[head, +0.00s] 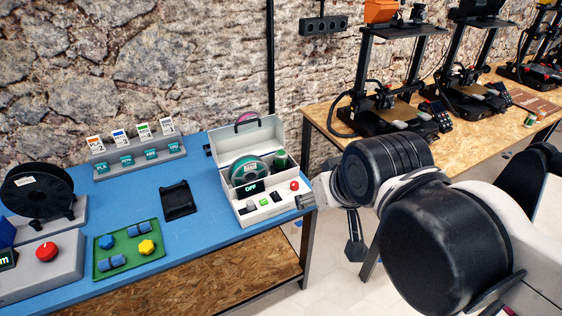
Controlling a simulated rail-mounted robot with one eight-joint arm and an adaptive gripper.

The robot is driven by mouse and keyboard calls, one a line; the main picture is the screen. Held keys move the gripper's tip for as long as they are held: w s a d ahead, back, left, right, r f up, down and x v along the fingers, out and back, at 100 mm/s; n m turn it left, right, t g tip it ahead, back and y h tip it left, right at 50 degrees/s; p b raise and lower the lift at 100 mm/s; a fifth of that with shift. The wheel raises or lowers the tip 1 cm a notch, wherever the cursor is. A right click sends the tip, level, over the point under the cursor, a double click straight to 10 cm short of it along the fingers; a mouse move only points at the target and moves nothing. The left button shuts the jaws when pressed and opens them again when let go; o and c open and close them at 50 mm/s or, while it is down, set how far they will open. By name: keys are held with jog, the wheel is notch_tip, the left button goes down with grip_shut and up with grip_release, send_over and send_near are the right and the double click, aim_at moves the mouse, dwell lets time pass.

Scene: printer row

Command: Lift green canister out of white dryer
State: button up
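The white dryer (260,211) stands at the right end of the blue table with its lid raised. Its front display reads OFF. The green canister (280,160) stands upright inside, at the right of a teal filament spool; its lower part is hidden by the dryer's front. My arm reaches in from the right, with its wrist beside the dryer's right side. A dark part that looks like my gripper (355,240) hangs below the wrist, off the table's right end and apart from the canister. Its fingers are too small and dark to tell open from shut.
A black tray (179,200) and a green tray (128,250) with blue and yellow pieces lie left of the dryer. A spool holder (42,212) stands far left. A card rack (140,156) is at the back. Printers (395,110) fill the wooden table at right.

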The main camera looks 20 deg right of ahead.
jog(key=w+r+m+g, duration=0.2)
jog(key=w+r+m, duration=0.25)
jog(key=w, duration=0.55)
jog(key=m+g+b, duration=0.3)
jog(key=m+g, duration=0.2)
jog(key=m, duration=0.9)
send_over(280, 153)
notch_tip(280, 153, down, 15)
notch_tip(280, 153, down, 8)
jog(key=shift+s+a+f, duration=0.1)
jog(key=shift+a+f, duration=0.05)
jog(key=shift+d+f, duration=0.2)
jog(key=shift+f, duration=2.35)
jog(key=c, duration=1)
jog(key=shift+o, duration=0.2)
